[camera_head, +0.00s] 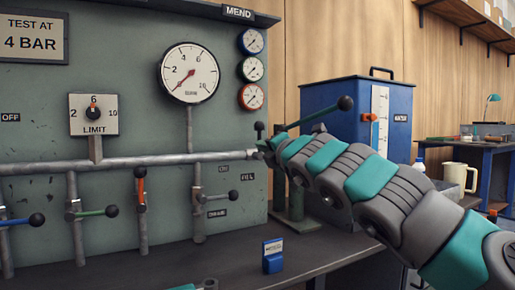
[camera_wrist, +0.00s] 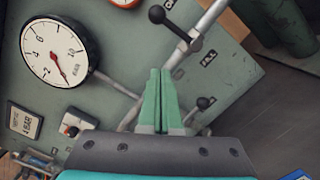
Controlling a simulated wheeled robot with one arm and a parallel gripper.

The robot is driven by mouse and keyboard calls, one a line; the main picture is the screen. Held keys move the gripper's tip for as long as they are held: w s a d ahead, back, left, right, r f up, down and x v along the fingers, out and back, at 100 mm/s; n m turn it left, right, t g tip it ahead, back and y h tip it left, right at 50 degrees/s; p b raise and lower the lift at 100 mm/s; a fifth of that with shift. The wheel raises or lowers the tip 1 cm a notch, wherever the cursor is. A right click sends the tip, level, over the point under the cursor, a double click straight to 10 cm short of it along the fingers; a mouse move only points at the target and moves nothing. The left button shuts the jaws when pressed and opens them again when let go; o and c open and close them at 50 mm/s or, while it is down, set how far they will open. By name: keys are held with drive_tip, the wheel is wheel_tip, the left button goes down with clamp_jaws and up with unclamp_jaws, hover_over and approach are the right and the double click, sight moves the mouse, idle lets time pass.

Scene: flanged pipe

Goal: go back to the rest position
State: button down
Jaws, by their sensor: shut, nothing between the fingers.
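My gripper (camera_head: 266,148) is at the right end of the long grey pipe (camera_head: 120,162), close to a small valve lever with a black knob (camera_head: 259,127). In the wrist view my gripper (camera_wrist: 160,76) has its green fingers together with nothing between them. There the black-knobbed lever (camera_wrist: 172,25) stands beyond the fingertips, apart from them in the picture. Whether the fingers touch the pipe or lever cannot be told in the head view. My arm reaches in from the lower right.
A large gauge (camera_head: 189,73) and a limit dial (camera_head: 94,114) are on the green panel (camera_head: 130,60). Several valve levers hang below, one green (camera_head: 95,212).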

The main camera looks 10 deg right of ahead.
drive_tip(key=shift+s+d, duration=0.15)
drive_tip(key=shift+s, duration=0.3)
